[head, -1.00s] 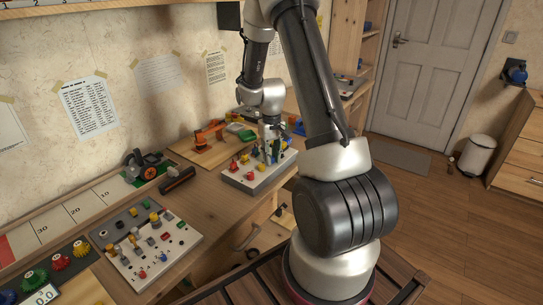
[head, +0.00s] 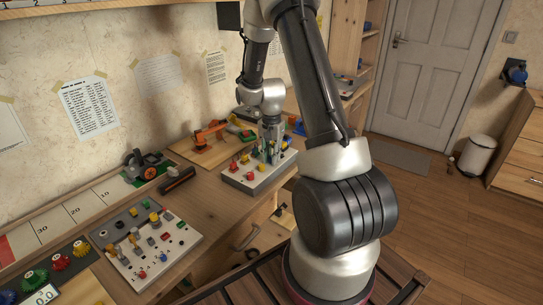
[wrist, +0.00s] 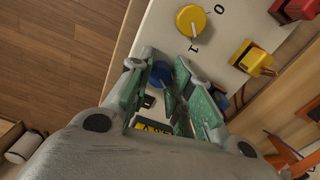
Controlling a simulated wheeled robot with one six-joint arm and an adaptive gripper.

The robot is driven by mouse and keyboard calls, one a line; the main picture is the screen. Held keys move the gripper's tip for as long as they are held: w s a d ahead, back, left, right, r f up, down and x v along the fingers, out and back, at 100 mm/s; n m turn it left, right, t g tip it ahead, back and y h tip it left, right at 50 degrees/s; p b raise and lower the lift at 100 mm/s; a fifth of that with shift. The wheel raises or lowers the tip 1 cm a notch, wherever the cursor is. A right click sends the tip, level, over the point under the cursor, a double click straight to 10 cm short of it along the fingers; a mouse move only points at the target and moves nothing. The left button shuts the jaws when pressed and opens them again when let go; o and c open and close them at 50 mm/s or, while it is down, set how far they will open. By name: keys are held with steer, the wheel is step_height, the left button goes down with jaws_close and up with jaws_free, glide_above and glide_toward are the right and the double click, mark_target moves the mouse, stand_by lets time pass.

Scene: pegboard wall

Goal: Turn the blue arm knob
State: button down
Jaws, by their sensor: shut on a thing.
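The blue arm knob (wrist: 160,72) shows between the green-padded fingers of my gripper (wrist: 161,80) in the wrist view. The fingers are shut on it, one on each side, and hide part of it. The knob sits on a pale control panel (wrist: 158,28). In the head view my gripper (head: 272,151) points down at the panel (head: 258,186) on the far part of the bench, and the knob is hard to make out there.
A yellow knob (wrist: 191,20) marked 0 and 1 is close by on the panel. A yellow part (wrist: 254,58), a red part (wrist: 292,10) and another blue part (wrist: 220,100) are to the right. A second panel (head: 145,247) is nearer on the bench.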

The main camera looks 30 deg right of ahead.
steer(key=shift+m, duration=0.9)
steer(key=c, duration=1.3)
jaws_free()
steer(key=shift+o, duration=0.2)
step_height(320, 180, up, 12)
